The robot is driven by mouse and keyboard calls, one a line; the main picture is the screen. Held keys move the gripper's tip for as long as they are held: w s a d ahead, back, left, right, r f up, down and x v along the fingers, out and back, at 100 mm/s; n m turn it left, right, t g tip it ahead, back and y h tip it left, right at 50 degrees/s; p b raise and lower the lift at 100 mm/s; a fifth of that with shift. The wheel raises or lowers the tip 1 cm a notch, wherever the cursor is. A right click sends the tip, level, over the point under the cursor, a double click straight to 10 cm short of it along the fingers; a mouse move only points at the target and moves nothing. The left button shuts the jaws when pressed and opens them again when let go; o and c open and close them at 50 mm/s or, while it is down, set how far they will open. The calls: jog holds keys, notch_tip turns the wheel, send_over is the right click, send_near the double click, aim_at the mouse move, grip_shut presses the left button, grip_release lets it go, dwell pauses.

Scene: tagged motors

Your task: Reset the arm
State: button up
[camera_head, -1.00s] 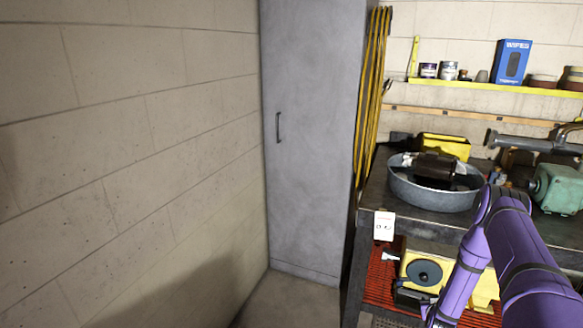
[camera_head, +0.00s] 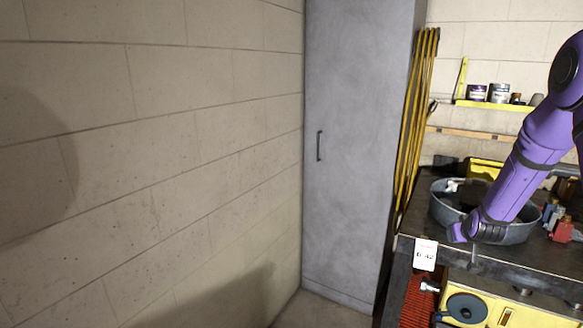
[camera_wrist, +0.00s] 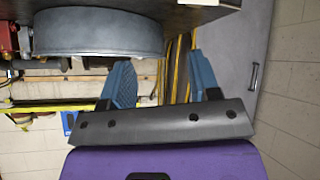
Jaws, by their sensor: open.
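My gripper (camera_wrist: 159,68) shows in the wrist view with its two blue fingers spread wide and nothing between them. The wrist picture is upside down. In the head view my purple arm comes in from the upper right and bends down in front of the round metal tub (camera_head: 443,206). The gripper's fingers cannot be made out there. The tub also shows in the wrist view (camera_wrist: 97,35), apart from the fingers. The arm hides part of the tub and the dark thing in it.
A grey cabinet (camera_head: 350,130) stands beside the bare block wall (camera_head: 150,150) at left. The workbench (camera_head: 540,262) carries a white tag (camera_head: 425,255) and small red and blue items (camera_head: 560,228). Yellow strips hang by the cabinet.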

jog(key=s+a+r+g+y, duration=0.1)
jog(key=s+a+r, duration=0.6)
jog(key=r, duration=0.4)
jog(key=s+a+r+g+y, duration=0.1)
jog(key=s+a+r, duration=0.55)
jog(key=r, duration=0.45)
jog(key=s+a+r, duration=0.2)
jog(key=s, duration=0.7)
jog(key=s+a+r+g, duration=0.1)
jog(key=s+a+r, duration=0.1)
jog(key=s, duration=0.7)
jog(key=s+a+r+n+g+y, duration=0.1)
jog(key=s+a+r, duration=0.2)
jog(key=s, duration=0.6)
jog(key=shift+s+a, duration=0.4)
jog(key=shift+a, duration=0.35)
